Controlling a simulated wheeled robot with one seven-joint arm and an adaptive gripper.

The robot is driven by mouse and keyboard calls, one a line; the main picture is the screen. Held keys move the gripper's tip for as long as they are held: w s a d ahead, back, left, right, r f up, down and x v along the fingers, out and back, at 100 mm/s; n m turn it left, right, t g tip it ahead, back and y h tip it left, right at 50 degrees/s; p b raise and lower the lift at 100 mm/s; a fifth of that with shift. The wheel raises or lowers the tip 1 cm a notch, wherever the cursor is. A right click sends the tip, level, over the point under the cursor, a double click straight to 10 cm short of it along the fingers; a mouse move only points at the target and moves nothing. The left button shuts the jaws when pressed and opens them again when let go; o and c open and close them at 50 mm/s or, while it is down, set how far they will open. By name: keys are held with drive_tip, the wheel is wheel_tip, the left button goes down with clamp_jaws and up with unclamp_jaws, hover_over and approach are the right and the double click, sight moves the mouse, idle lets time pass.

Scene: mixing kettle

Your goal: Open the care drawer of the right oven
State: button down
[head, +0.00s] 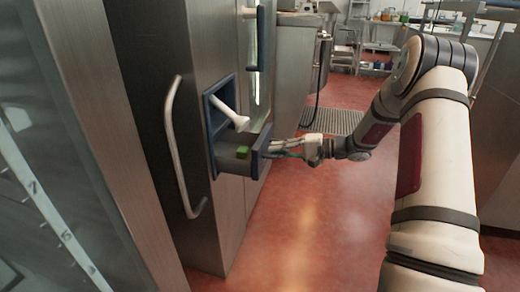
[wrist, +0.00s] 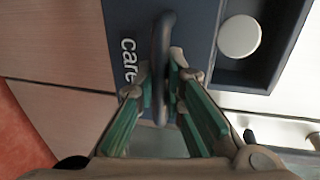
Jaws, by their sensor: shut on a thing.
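The care drawer (head: 262,150) has a dark blue front and grey sides and stands pulled out of the blue-framed opening in the steel oven (head: 232,212). In the wrist view the drawer front (wrist: 120,25) carries the white word "care". Its dark bar handle (wrist: 161,40) runs between my fingertips. My gripper (head: 278,148) is shut on this handle; its green-padded fingers (wrist: 160,82) stand on both sides of the bar. The handle is mostly hidden by the fingers in the head view.
A long vertical handle (head: 176,150) is on the door to the left. Red floor (head: 310,220) lies clear in front.

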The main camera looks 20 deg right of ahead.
drive_tip(key=shift+f+v, duration=0.25)
drive_tip(key=shift+v, duration=0.85)
drive_tip(key=shift+f+v, duration=0.25)
drive_tip(key=shift+v, duration=0.9)
drive_tip(key=c, duration=1.7)
unclamp_jaws()
drive_tip(key=shift+o, duration=0.2)
drive_tip(key=v, duration=1.2)
